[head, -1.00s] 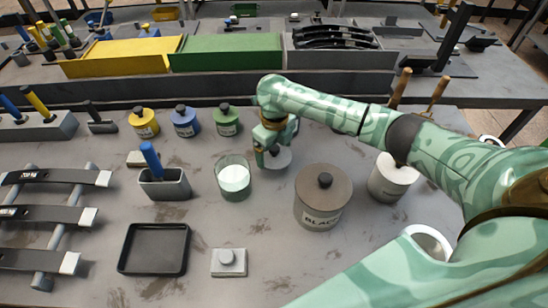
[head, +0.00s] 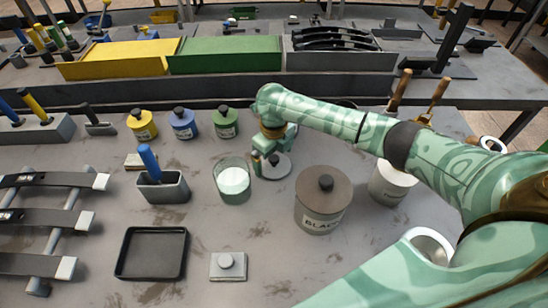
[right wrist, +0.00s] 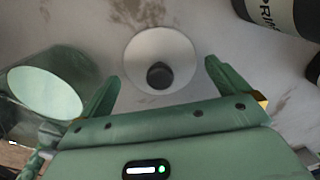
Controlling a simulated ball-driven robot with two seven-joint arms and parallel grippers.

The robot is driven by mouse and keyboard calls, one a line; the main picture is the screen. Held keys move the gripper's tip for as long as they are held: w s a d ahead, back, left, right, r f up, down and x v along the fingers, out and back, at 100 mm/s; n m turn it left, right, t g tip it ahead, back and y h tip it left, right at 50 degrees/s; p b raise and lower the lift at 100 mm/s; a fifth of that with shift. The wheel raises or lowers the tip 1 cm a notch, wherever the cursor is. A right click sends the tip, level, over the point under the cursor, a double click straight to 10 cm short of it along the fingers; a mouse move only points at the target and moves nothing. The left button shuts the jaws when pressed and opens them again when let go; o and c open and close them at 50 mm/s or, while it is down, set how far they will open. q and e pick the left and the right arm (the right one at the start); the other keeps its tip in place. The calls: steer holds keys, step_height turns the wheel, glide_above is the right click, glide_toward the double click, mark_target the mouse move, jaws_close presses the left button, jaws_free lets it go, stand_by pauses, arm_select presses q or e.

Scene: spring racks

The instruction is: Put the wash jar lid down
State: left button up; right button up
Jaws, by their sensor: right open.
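The wash jar lid is a pale grey disc (head: 284,170) with a dark knob, lying flat on the table just right of the glass wash jar (head: 233,182). The right wrist view shows the lid (right wrist: 140,58) knob up, ahead of the fingers. My right gripper (head: 265,163) is low at the lid, its fingers (right wrist: 160,88) spread apart with nothing gripped. The wash jar (right wrist: 45,92) stands open at the left, with pale liquid inside. My left gripper is out of view.
A large lidded "BLACK" jar (head: 318,215) stands right of the lid, with a white jar (head: 392,184) beyond. Yellow, blue and green pots (head: 184,125) stand behind. A grey brush holder (head: 172,188), black tray (head: 130,256) and small block (head: 228,275) are left and front.

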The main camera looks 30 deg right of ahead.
mark_target(274, 158)
step_height(274, 158, up, 11)
steer(key=p, duration=0.3)
steer(key=shift+p, duration=0.3)
